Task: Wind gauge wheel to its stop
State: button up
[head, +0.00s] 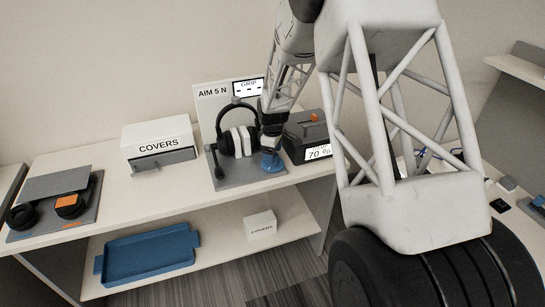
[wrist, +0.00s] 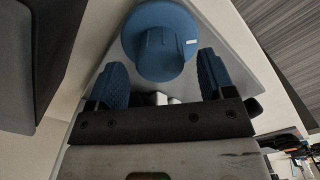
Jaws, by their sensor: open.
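The blue gauge wheel (head: 271,161) sits on the right part of the grey gauge stand's base (head: 240,178), on the white bench. In the wrist view the wheel (wrist: 160,22) is a round blue disc with a raised grip bar and a small white mark on its right. My gripper (head: 270,146) is right over the wheel in the head view. In the wrist view my gripper (wrist: 162,64) is open, one blue finger on each side of the wheel's near part. Gaps show beside the fingers, so I see no firm hold. The stand's sign reads AIM 5 N and its GRIP display (head: 248,88) shows dashes.
Black headphones (head: 238,115) with white pads stand on the gauge, left of my gripper. A dark box (head: 304,130) reading 70 % stands close on the right. A white COVERS box (head: 158,134) is farther left. A blue tray (head: 147,252) lies on the lower shelf.

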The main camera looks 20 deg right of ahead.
jog(key=shift+f, duration=1.05)
jog(key=c, duration=0.9)
